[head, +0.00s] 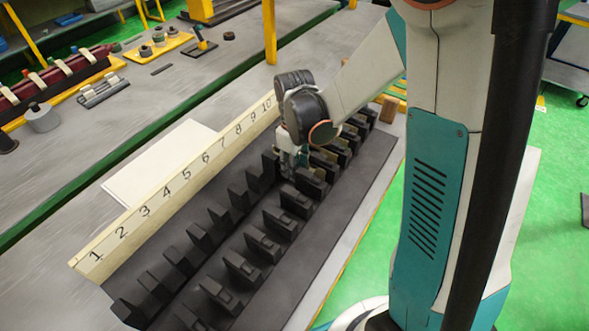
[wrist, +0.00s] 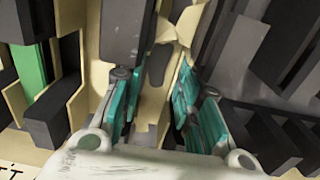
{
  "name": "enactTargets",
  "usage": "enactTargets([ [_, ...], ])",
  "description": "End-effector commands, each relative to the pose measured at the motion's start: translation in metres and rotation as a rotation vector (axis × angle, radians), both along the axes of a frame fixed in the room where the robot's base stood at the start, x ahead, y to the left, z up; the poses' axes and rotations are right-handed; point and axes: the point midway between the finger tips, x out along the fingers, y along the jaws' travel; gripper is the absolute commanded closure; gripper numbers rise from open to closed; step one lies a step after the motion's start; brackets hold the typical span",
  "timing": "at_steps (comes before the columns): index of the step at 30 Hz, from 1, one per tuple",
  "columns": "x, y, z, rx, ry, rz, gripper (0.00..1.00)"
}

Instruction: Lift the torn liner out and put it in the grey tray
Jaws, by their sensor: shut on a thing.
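The black stator block (head: 325,250) has two rows of dark teeth with slots between them. My gripper (head: 291,165) is down among the teeth, towards the high-numbered end. In the wrist view its teal fingers (wrist: 160,112) stand on either side of a cream liner (wrist: 150,85) with ragged edges and are shut on it. The liner is still between dark teeth, and its lower part is hidden. I cannot pick out the grey tray for certain; a pale flat panel (head: 155,165) lies on the bench behind the number strip.
A cream strip numbered 1 to 10 (head: 170,195) stands along the block's far side, close to my gripper. Tools and a yellow tray (head: 158,46) lie farther back. Cream liners and a green strip (wrist: 30,72) sit in neighbouring slots. Bare bench shows at the left.

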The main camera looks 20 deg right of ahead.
Motion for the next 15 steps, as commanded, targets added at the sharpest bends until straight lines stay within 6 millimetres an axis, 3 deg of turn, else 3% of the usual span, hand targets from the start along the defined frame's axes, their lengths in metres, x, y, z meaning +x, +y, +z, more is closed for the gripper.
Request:
enactTargets([
  [8,0.0,0.0,0.004,0.0,0.0,0.0,0.83],
  [15,0.0,0.0,0.029,0.0,0.0,0.0,0.83],
])
